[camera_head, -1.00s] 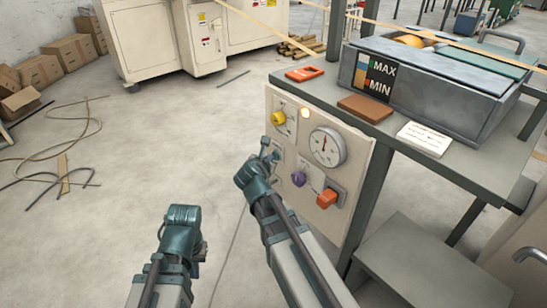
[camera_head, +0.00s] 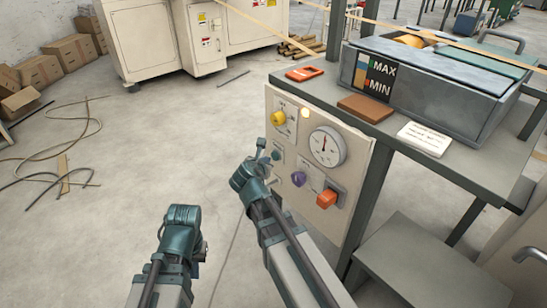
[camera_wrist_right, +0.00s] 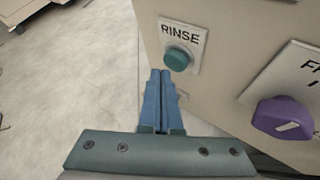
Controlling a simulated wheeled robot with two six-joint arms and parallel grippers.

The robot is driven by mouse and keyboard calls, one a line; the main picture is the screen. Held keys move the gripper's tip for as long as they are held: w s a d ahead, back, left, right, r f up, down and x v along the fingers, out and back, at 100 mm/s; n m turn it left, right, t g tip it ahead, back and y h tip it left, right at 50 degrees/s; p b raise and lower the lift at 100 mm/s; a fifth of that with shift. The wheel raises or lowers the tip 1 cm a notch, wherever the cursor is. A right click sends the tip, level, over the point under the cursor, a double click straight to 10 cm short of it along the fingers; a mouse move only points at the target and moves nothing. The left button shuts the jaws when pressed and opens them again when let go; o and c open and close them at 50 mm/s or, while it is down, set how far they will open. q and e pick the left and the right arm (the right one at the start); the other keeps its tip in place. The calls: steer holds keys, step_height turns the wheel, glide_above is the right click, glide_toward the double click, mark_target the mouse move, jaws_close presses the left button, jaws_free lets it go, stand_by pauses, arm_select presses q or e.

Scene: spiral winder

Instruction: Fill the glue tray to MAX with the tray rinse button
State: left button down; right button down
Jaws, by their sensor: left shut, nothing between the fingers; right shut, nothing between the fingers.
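The green rinse button (camera_head: 277,155), labelled RINSE, is on the beige control panel (camera_head: 350,170); it shows clearly in the right wrist view (camera_wrist_right: 178,58). My right gripper (camera_head: 262,147) is in front of the panel's left part. In the right wrist view its blue fingers (camera_wrist_right: 160,78) are shut and empty, their tips just left of and below the button, seemingly apart from it. My left gripper (camera_head: 201,247) is shut, low and left of the panel, away from it. The glue tray (camera_head: 440,95) stands on the bench with a MAX/MIN level plate (camera_head: 375,77); the exact level is too small to read.
The bench (camera_head: 460,165) edge overhangs at right. Floor left of the panel is open, with a loose hose (camera_head: 75,130) further left.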

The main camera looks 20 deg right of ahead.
steer(key=shift+a, duration=0.2)
steer(key=shift+s+a, duration=0.3)
steer(key=shift+a, duration=0.5)
steer(key=shift+s+a, duration=0.3)
steer(key=shift+a, duration=0.45)
steer(key=shift+s+a, duration=0.3)
steer(key=shift+a, duration=0.5)
